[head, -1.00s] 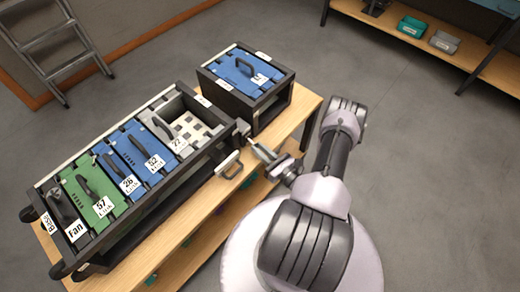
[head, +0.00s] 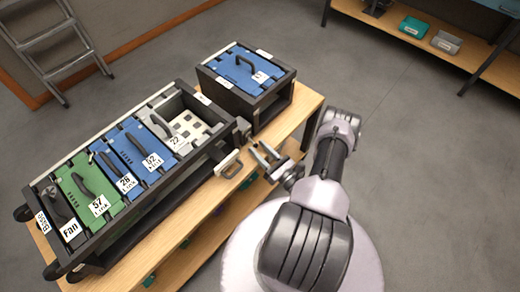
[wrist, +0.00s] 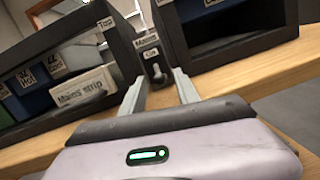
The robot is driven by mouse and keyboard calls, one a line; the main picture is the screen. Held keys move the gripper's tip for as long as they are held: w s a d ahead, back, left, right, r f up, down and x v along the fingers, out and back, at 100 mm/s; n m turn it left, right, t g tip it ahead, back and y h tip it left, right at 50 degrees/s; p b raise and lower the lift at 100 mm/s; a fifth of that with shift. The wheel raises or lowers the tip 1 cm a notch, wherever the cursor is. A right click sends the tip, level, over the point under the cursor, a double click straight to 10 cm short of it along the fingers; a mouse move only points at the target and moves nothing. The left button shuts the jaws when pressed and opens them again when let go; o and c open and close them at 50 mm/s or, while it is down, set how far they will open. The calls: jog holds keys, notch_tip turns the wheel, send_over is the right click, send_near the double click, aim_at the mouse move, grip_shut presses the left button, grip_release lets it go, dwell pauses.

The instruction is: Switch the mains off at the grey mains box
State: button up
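The grey mains box (head: 242,128) is a small unit at the right end of the long rack, by the gap before the separate blue-topped unit. In the wrist view the mains box (wrist: 150,48) carries a "Mains" label and an "On" label, with a small switch (wrist: 156,72) below them. My gripper (head: 264,151) is in front of the box, empty, with its two fingers apart. In the wrist view my gripper (wrist: 159,77) has its fingertips either side of the switch in the picture. I cannot tell whether they reach it.
A "Mains strip" label (wrist: 85,88) sits left of the box, beside a handle (head: 232,166). The separate unit (head: 245,75) stands close on the right. The wooden bench (head: 308,101) is bare at its right end.

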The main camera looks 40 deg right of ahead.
jog(key=s+f+p, duration=0.2)
jog(key=s+p, duration=0.1)
jog(key=s, duration=1.4)
jog(key=shift+f, duration=0.4)
jog(key=shift+s+a, duration=0.1)
